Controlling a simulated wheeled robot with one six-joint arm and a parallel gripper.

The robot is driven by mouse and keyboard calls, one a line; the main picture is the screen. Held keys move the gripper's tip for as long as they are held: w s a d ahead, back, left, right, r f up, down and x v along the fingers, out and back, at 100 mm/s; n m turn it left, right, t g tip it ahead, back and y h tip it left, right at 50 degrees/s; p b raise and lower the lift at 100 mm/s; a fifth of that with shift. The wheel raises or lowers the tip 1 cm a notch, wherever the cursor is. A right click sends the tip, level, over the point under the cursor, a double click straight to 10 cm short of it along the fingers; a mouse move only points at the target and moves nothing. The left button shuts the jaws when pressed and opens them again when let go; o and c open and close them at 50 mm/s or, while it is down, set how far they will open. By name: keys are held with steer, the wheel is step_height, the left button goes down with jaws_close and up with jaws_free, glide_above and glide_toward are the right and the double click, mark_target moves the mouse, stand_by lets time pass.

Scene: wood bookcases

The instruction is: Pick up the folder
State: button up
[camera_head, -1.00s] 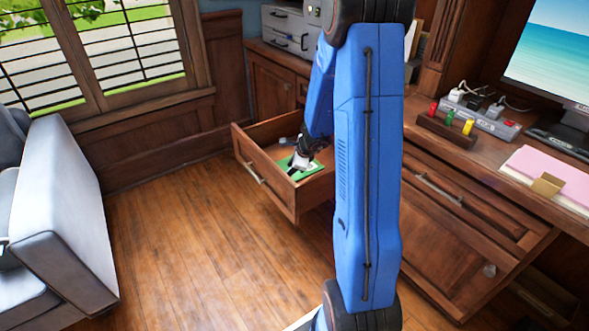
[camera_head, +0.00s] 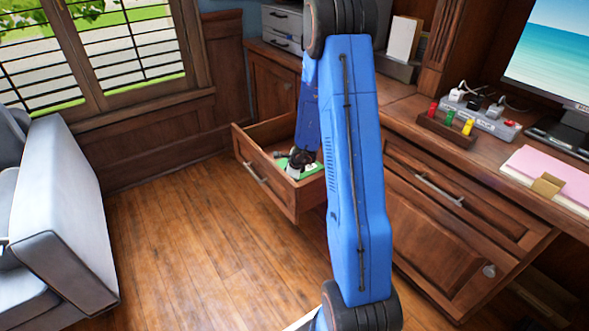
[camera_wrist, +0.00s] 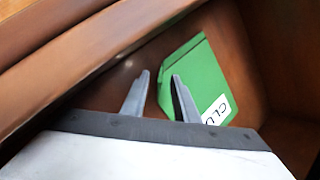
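A flat green folder (camera_head: 309,171) with a white label lies inside the open wooden drawer (camera_head: 278,187). In the wrist view the folder (camera_wrist: 200,75) leans at an angle near the drawer wall, and part of its label lettering shows. My gripper (camera_wrist: 159,85) is open, with a gap between its two grey fingers. The right finger overlaps the folder's left edge in the picture; the left finger is over bare drawer wood. Contact cannot be told. In the head view my gripper (camera_head: 297,160) is inside the drawer and covers part of the folder.
The drawer's walls stand close around my gripper. The desk (camera_head: 405,115) holds a power strip (camera_head: 481,124), colored blocks (camera_head: 450,123) and a pink paper stack (camera_head: 552,174) at right. A grey sofa (camera_head: 62,215) stands at left. The wood floor between is clear.

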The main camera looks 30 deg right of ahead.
steer(key=shift+w+f, duration=0.25)
steer(key=shift+f, duration=0.15)
steer(key=shift+c, duration=0.7)
jaws_close()
steer(key=shift+r, duration=0.1)
